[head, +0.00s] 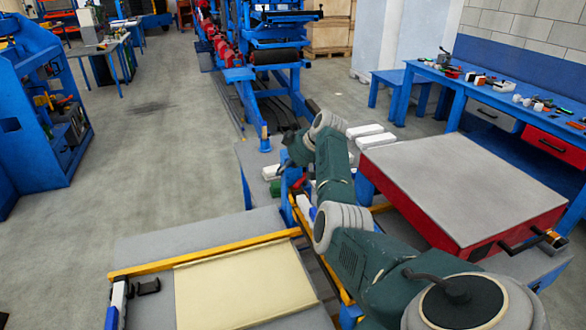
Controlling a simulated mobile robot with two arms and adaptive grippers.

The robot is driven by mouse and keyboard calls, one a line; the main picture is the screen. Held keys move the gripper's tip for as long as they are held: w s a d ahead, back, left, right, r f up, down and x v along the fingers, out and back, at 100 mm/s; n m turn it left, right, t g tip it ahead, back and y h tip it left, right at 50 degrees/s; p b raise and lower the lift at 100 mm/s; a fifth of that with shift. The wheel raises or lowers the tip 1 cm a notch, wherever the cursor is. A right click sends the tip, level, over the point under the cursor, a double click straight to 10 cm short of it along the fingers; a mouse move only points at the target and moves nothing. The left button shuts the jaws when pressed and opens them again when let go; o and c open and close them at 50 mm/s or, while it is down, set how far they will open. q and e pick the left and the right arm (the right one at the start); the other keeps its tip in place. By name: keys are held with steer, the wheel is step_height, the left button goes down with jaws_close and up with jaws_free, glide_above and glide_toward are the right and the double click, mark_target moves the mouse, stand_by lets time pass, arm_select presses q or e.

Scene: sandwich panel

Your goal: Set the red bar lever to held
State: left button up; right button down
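My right arm reaches in from the lower right across the panel station. Its gripper (285,165) is small, dark and partly hidden by the wrist, so I cannot tell whether its fingers are open or shut. A small red piece (300,182) shows just beside and below the gripper, close to a blue post. It may be the red bar lever, but its shape and setting are too small and covered to make out. I cannot tell whether the gripper touches it. My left gripper is not in view.
A red box with a grey top (460,185) stands right of my arm, with a dark handle on its front. A cream panel (240,285) lies on the table at the front, behind it a yellow bar (205,254). A blue workbench (455,88) holds tools. The floor at left is clear.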

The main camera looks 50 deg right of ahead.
mark_target(300, 179)
steer(key=b+v, duration=0.1)
steer(key=v, duration=0.2)
steer(key=d+b+v, duration=0.1)
steer(key=v, duration=0.1)
steer(key=b+v, duration=0.1)
steer(key=v, duration=0.2)
steer(key=shift+s+d+r, duration=0.1)
steer(key=shift+d+r, duration=0.2)
steer(key=shift+s+r, duration=0.2)
steer(key=shift+r, duration=0.1)
steer(key=shift+d, duration=0.3)
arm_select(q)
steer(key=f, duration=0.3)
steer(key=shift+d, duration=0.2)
arm_select(e)
steer(key=shift+s+r, duration=0.1)
steer(key=shift+r, duration=0.05)
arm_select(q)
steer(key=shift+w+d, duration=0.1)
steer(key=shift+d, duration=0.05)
